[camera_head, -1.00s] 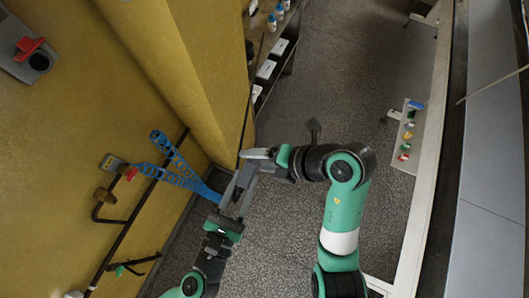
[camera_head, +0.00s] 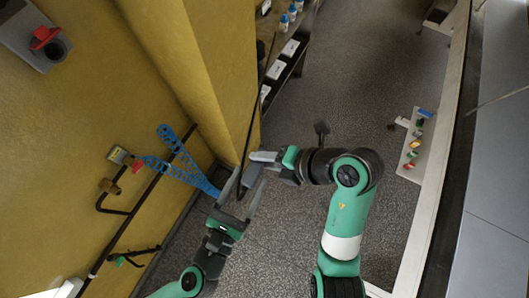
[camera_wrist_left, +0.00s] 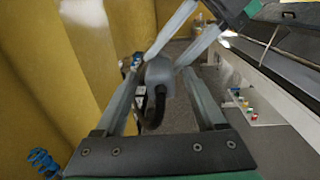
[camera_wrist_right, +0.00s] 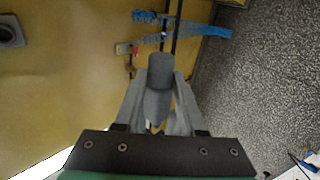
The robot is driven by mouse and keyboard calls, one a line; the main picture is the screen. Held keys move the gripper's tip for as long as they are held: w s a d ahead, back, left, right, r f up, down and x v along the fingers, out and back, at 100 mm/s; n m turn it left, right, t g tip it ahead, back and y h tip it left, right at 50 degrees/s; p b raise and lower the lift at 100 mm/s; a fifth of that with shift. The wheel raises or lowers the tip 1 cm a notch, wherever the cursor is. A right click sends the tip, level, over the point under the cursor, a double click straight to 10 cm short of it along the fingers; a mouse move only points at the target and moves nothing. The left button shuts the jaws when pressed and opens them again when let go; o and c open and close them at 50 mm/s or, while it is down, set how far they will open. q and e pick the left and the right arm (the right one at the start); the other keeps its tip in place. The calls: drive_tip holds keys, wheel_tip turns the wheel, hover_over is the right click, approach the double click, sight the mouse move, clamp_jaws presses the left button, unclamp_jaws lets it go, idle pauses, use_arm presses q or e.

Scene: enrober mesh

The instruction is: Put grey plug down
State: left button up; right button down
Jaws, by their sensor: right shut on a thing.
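The grey plug (camera_wrist_right: 159,88) sits between the fingers of my right gripper (camera_head: 262,158), which is shut on it. In the left wrist view the plug (camera_wrist_left: 160,72) shows with a black cable curving down from it. My left gripper (camera_head: 242,187) is open, its two fingers spread to either side of the plug. I cannot tell whether they touch it. In the head view the plug (camera_head: 252,176) is small and partly hidden by the fingers.
A shelf with bottles and white boxes (camera_head: 290,48) is at the back. A ledge with small coloured items (camera_head: 411,150) is at the right. Grey floor lies between.

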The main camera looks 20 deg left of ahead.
use_arm(q)
drive_tip(key=s+a, duration=0.1)
drive_tip(key=s, duration=1.1)
idle(0.4)
